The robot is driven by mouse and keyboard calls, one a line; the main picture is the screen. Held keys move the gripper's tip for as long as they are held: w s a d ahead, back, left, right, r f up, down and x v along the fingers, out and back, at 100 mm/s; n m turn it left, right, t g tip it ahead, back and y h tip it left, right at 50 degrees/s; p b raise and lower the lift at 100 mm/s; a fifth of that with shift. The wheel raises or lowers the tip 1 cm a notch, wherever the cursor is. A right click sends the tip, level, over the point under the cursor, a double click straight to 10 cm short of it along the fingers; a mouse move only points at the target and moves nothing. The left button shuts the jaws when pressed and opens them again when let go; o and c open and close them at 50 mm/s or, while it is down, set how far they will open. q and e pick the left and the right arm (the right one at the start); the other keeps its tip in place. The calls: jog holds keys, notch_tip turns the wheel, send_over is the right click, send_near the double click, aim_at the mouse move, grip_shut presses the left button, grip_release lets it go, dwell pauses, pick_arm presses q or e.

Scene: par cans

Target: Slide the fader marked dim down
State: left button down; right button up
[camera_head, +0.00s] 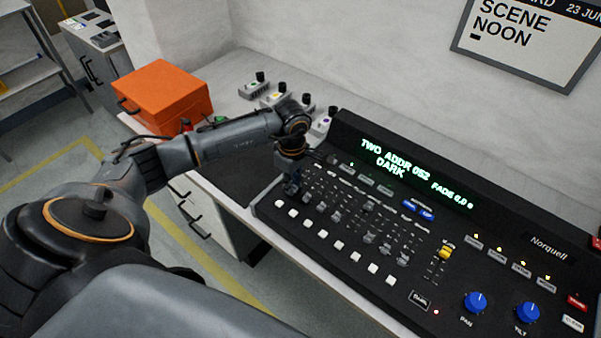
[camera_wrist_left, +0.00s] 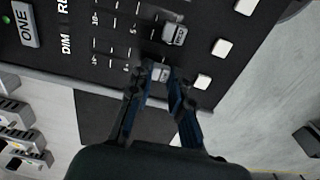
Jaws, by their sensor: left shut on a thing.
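The dim fader is the end fader of the console (camera_head: 330,165), beside the printed word DIM (camera_wrist_left: 66,44) in the left wrist view. Its grey cap (camera_wrist_left: 160,72) sits between my left fingertips, past the middle of its scale on the side toward the white buttons. My left gripper (camera_wrist_left: 163,76) is shut on this cap. In the head view my left gripper (camera_head: 291,187) points down at the console's left end and hides the cap. The neighbouring fader cap (camera_wrist_left: 175,35) stands close by, apart from the fingers. My right gripper is not in view.
White buttons (camera_wrist_left: 203,82) lie just beyond the fader slots. More grey faders (camera_head: 335,215), a yellow-capped fader (camera_head: 445,252) and blue knobs (camera_head: 476,302) are to the right. An orange case (camera_head: 166,95) and small boxes with black knobs (camera_head: 272,97) stand behind my arm.

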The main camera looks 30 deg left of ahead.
pick_arm(q)
jog(key=shift+s, duration=0.35)
jog(key=shift+f, duration=0.1)
jog(key=shift+w, duration=0.15)
jog(key=c, duration=1.6)
grip_release()
jog(key=shift+c, duration=0.2)
jog(key=o, duration=0.4)
jog(key=shift+o, duration=0.2)
notch_tip(320, 180, up, 12)
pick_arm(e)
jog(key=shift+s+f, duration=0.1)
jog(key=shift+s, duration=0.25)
